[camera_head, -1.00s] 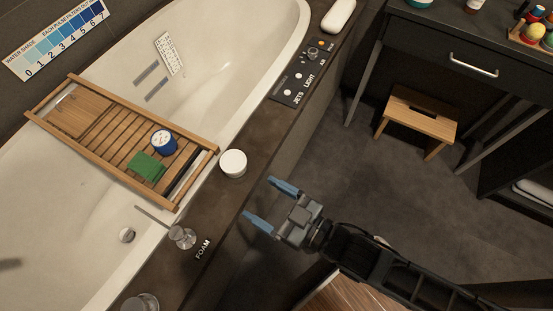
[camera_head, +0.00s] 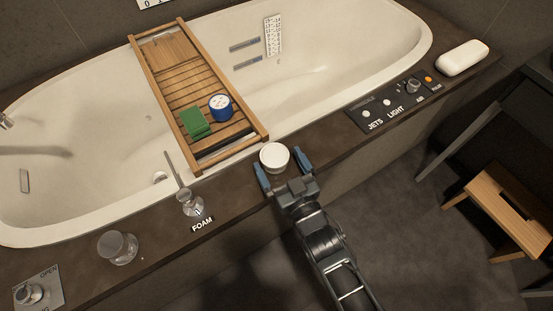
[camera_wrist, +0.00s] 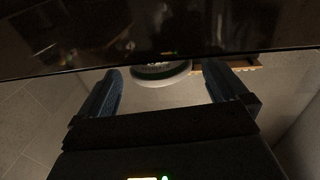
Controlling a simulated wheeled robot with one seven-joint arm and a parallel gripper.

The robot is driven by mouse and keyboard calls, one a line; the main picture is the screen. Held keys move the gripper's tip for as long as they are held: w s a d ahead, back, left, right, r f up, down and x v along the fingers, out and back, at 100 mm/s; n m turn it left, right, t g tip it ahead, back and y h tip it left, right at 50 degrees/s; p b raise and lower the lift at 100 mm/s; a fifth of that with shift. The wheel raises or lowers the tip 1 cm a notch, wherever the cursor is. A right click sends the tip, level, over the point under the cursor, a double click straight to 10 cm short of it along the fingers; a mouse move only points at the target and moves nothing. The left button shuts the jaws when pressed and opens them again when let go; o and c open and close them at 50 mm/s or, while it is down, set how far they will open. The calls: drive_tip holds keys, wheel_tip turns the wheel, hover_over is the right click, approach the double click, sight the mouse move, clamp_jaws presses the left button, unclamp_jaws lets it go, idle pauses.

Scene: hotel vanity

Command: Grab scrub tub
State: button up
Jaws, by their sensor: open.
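A round white tub (camera_head: 274,157) with a pale lid stands on the dark ledge (camera_head: 240,190) of the bathtub. In the wrist view the tub (camera_wrist: 160,73) shows only in part, with a greenish band and dark lettering, beyond and between the fingertips. My gripper (camera_head: 281,165) is open, with one blue finger on each side of the tub in the head view. I cannot tell whether either finger touches it. A blue tub (camera_head: 220,107) with a white speckled top sits on the wooden bath caddy (camera_head: 165,75), beside a green block (camera_head: 195,123).
A faucet-like FOAM fitting (camera_head: 190,202) and a clear glass-like knob (camera_head: 117,247) are to the left on the ledge. A control panel (camera_head: 391,105) and a white soap-like bar (camera_head: 462,58) are to the right. A wooden stool (camera_head: 500,205) stands on the floor at right.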

drive_tip(key=shift+x, duration=1.35)
drive_tip(key=shift+c, duration=0.3)
drive_tip(key=shift+a, duration=0.1)
drive_tip(key=c, duration=1)
